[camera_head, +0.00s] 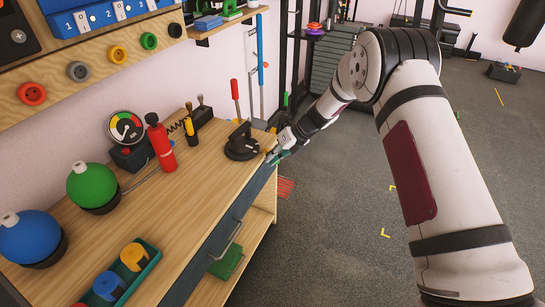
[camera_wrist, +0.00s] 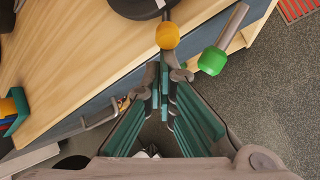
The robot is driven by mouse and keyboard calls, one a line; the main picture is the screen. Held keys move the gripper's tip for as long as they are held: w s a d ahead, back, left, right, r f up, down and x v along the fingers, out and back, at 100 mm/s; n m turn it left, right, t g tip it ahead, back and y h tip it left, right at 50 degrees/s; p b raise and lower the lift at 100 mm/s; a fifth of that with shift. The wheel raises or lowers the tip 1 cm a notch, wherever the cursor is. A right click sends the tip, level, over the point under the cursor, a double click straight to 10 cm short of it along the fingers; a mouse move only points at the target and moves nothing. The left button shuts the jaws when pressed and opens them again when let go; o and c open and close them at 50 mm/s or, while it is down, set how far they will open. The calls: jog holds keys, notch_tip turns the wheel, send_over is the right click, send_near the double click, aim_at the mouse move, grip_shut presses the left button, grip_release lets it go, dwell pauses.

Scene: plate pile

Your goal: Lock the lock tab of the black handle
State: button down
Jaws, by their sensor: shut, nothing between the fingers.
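A round black base (camera_head: 241,147) with an upright red-tipped lever (camera_head: 235,92) stands near the right end of the wooden bench. Part of a round black base (camera_wrist: 140,6) shows at the top of the wrist view. Below it are a yellow knob (camera_wrist: 167,36) and a green knob (camera_wrist: 212,61) on a grey bar. I cannot tell which part is the lock tab. My gripper (camera_head: 274,156) is at the bench's right edge, beside the black base. In the wrist view its teal-padded fingers (camera_wrist: 163,82) are shut and empty, just below the yellow knob and left of the green knob.
The bench top (camera_head: 150,215) also holds a red extinguisher-like bottle (camera_head: 160,140), a gauge (camera_head: 126,128), green (camera_head: 92,186) and blue (camera_head: 30,238) balls, and a green tray (camera_head: 150,268). A metal drawer handle (camera_head: 226,241) sticks out in front. The floor to the right is mostly clear.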

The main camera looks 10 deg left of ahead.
jog(key=shift+a+r, duration=0.1)
jog(key=shift+a, duration=0.05)
jog(key=shift+r+p, duration=0.3)
jog(key=shift+r, duration=0.45)
